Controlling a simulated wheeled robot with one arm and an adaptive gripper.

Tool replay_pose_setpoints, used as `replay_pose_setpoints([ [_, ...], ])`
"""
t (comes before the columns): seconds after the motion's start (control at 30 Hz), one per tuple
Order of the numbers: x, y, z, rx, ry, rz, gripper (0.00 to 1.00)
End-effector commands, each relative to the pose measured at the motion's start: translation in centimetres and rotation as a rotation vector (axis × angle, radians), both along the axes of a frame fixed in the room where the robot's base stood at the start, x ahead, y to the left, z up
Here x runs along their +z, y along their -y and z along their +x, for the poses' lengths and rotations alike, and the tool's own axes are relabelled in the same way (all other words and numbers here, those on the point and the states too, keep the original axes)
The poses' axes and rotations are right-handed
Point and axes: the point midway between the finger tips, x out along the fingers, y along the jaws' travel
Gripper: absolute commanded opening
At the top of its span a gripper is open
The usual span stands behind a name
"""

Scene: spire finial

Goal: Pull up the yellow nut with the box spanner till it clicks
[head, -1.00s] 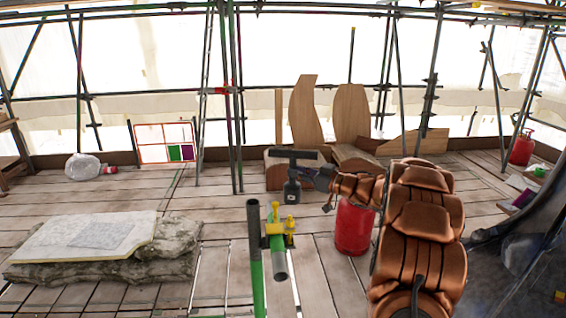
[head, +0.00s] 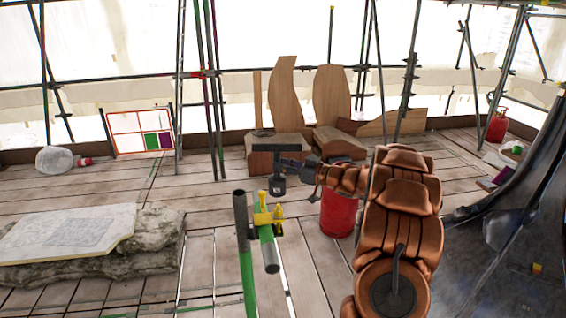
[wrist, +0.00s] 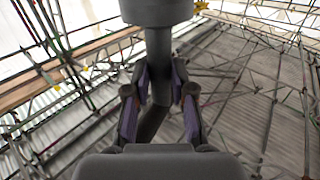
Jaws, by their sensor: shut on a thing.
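A yellow clamp (head: 263,218) joins an upright green-and-grey tube (head: 243,235) to a second tube (head: 269,255) in the head view. A small yellow piece, likely the yellow nut (head: 279,211), stands at the clamp's right side. My gripper (head: 309,167) is above and right of the clamp. It is shut on a dark tool, likely the box spanner (head: 278,185), whose blocky end hangs a little above the clamp, apart from it in the picture. In the wrist view my gripper's purple pads (wrist: 160,85) flank the dark shaft, with a wide round head (wrist: 157,10) beyond.
A red gas cylinder (head: 338,212) stands behind my arm. Wooden boxes and curved boards (head: 283,100) stand behind the tool. A stone block with a pale slab (head: 70,235) lies at left. Plank floor is open between the slab and boxes. Scaffold poles line the back.

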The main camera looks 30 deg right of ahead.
Motion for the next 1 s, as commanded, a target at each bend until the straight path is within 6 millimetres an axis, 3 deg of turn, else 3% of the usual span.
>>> replay_pose_setpoints([
  [1.0,-3.9,0.2,-0.1,-0.004,0.002,0.000,0.00],
])
